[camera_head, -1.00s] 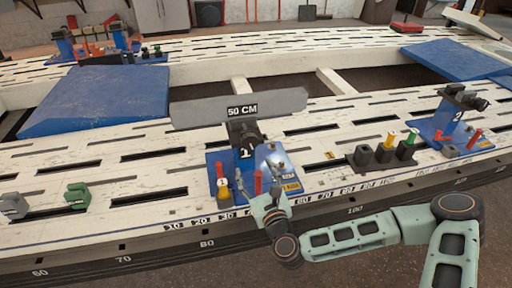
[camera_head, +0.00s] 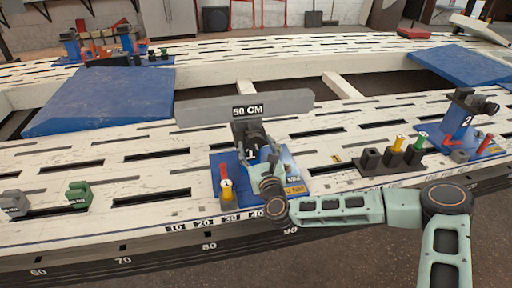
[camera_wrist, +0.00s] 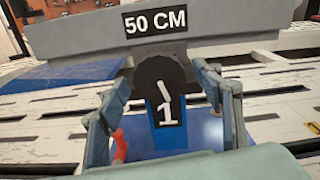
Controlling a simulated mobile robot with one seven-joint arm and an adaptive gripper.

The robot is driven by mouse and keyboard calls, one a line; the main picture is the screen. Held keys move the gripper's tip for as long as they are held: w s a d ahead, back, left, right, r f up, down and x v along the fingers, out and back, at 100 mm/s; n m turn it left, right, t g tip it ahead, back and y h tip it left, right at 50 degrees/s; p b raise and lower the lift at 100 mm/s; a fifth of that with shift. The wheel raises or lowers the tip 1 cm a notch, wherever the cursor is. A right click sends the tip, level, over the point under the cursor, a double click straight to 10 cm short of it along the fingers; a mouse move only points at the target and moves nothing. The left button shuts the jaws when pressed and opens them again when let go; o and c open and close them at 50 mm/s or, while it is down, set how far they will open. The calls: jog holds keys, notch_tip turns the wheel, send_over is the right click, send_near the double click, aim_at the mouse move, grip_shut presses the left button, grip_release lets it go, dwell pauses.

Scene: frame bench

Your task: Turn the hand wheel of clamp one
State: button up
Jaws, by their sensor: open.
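Clamp one (camera_head: 222,163) is a blue base and post with a dark head, on the white slotted bench. A grey bar marked "50 CM" (camera_head: 290,101) lies behind its head. In the wrist view a dark rounded part (camera_wrist: 157,70) tops the blue post marked "1" and sits between my fingers; I cannot tell how much of it is the hand wheel. My gripper (camera_wrist: 163,88) is open, with one finger on each side of the post. No contact can be made out. In the head view my wrist hides the post and the fingertips.
Clamp two (camera_head: 463,122) and black blocks (camera_head: 391,160) with yellow and green pieces are to the right. Green (camera_head: 79,194) and grey (camera_head: 14,203) pieces lie left. Blue pads (camera_head: 105,98) lie behind.

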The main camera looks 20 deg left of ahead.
jog(key=c, duration=1.2)
jog(key=shift+o, duration=0.2)
